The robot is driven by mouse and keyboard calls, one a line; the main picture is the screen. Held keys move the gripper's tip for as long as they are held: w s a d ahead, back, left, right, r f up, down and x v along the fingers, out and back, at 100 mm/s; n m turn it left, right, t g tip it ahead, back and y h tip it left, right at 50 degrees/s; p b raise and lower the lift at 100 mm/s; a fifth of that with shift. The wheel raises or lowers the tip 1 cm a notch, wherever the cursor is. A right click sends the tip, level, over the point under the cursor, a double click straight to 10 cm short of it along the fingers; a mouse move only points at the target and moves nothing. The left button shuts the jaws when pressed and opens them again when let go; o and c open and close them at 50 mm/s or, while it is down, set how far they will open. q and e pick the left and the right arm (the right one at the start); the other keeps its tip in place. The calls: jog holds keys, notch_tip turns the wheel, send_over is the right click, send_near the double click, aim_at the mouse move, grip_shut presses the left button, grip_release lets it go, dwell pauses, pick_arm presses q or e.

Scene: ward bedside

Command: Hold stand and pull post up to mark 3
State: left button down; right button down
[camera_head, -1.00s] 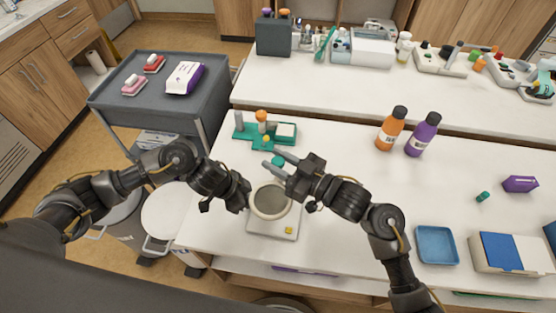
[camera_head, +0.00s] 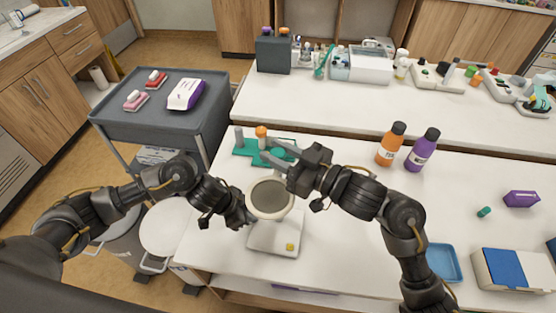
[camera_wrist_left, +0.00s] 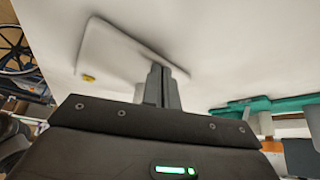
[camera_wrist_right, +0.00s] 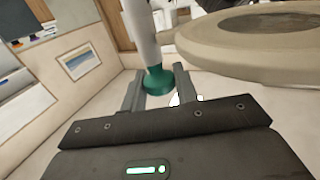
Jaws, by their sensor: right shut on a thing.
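The stand has a flat white base plate (camera_head: 268,240) with a yellow knob (camera_head: 290,246) and a round cream-rimmed disc (camera_head: 270,197) raised above it. In the right wrist view the white post (camera_wrist_right: 141,35) ends in a teal collar (camera_wrist_right: 158,82). My right gripper (camera_head: 275,154) is shut on the teal collar, beside the disc. My left gripper (camera_head: 250,219) is low at the plate's left edge; in the left wrist view its fingers (camera_wrist_left: 160,80) look closed together over the base plate (camera_wrist_left: 110,55). Nothing shows clearly between them. No marks on the post are readable.
A green tray (camera_head: 245,148) with an orange-capped item lies behind the stand. Orange (camera_head: 390,145) and purple (camera_head: 422,150) bottles stand to the right. A blue tray (camera_head: 443,262) is front right. The table between the bottles and blue tray is mostly clear.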

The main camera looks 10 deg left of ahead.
pick_arm(q)
jog(key=shift+a+f, duration=0.1)
pick_arm(e)
jog(key=shift+r, duration=0.25)
pick_arm(q)
jog(key=shift+s, duration=0.1)
pick_arm(e)
jog(key=c, duration=1.4)
grip_release()
jog(key=shift+c, duration=0.2)
jog(key=o, duration=0.3)
jog(key=shift+f, duration=0.1)
jog(key=v, duration=1.2)
